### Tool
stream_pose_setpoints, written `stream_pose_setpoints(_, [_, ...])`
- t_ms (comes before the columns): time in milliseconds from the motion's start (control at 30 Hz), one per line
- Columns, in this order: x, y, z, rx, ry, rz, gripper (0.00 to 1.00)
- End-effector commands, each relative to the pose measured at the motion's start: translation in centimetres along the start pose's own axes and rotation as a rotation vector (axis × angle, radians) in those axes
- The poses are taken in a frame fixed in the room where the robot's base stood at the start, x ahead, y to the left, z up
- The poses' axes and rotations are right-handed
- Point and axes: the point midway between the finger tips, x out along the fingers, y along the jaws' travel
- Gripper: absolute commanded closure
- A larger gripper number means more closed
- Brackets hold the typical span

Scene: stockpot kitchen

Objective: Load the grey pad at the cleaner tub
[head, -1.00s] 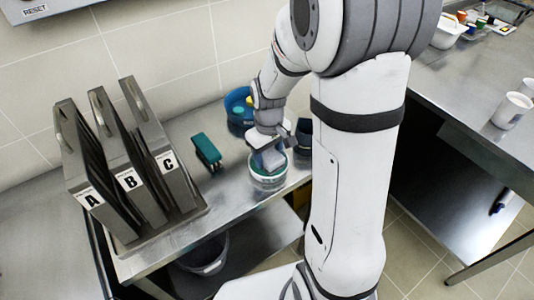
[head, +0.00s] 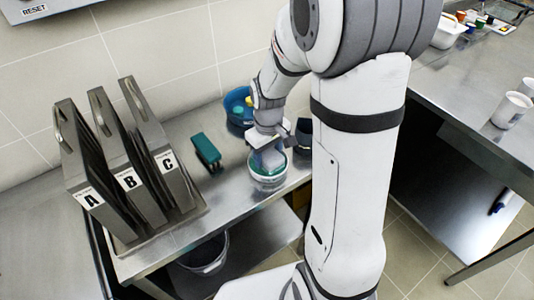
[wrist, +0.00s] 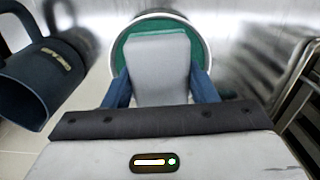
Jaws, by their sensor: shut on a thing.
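My gripper (wrist: 160,92) is shut on the grey pad (wrist: 158,68), with one blue finger on each side of it. In the head view the pad (head: 269,157) is at the mouth of the cleaner tub (head: 268,182), a white round tub with green inside. In the wrist view the tub (wrist: 203,48) shows its rim and green contents around and behind the pad. The pad's far end overlaps the green; I cannot tell how deep it sits or whether it touches.
A dark blue mug (wrist: 28,85) stands close beside the tub. A green brush-like block (head: 207,150) and a blue bowl (head: 236,104) are on the same steel bench. A rack of panels marked A, B and C (head: 128,180) stands at the left. A bucket (head: 206,254) is below.

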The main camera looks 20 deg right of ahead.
Motion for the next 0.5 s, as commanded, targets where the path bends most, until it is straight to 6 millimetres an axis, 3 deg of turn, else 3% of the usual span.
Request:
stream_pose_setpoints(167, [-0.3,-0.1,0.1,0.000,-0.004,-0.002,0.66])
stream_pose_setpoints(500, [-3.1,-0.1,0.0,-0.001,-0.001,0.000,0.66])
